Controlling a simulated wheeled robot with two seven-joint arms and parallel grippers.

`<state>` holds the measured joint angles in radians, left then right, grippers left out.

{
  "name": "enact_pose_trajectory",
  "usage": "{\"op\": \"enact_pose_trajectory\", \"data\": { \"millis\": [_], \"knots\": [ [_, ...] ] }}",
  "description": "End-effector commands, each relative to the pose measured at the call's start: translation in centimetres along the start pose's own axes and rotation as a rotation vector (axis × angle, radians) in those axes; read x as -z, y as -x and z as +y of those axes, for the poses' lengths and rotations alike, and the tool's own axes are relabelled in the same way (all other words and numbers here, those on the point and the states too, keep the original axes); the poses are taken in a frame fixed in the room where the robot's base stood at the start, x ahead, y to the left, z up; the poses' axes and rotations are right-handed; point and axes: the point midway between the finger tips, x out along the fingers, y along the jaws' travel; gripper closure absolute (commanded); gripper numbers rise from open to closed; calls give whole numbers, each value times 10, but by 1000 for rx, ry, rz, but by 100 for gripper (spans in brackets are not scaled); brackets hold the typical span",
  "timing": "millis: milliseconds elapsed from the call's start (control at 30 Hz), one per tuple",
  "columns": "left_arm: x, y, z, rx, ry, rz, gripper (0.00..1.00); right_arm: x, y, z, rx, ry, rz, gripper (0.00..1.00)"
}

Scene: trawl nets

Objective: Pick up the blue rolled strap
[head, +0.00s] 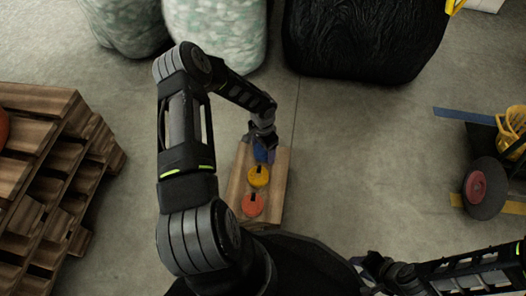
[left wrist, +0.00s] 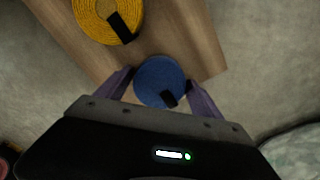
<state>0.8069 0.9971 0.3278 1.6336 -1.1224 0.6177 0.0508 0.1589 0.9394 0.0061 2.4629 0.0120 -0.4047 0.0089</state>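The blue rolled strap (left wrist: 158,80) is a round coil with a black tab, at the end of a wooden board in the left wrist view. In the head view only part of the blue strap (head: 261,154) shows under my left gripper (head: 263,146). In the left wrist view the two fingers of my left gripper (left wrist: 162,92) stand apart, one on each side of the blue strap. Small gaps seem to remain, and I cannot tell contact for sure. My right gripper (head: 368,278) is at the bottom of the head view, dark and partly cut off.
Stacked pallets (head: 60,170) stand at left. Large net bundles (head: 365,38) lie at the back. A dark disc with a red hub (head: 484,188) is at right.

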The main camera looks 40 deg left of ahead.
Motion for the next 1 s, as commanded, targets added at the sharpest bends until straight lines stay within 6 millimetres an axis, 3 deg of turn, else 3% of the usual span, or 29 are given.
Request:
{"op": "enact_pose_trajectory", "data": {
  "millis": [667, 1000],
  "knots": [
    [0, 0, 0, 0, 0, 0, 80, 0, 0, 0, 0, 0, 0, 64],
    [0, 7, 0, 1, 0, 1, 81, 0, 3, -1, 0, 0, -1, 64]
  ]
}}
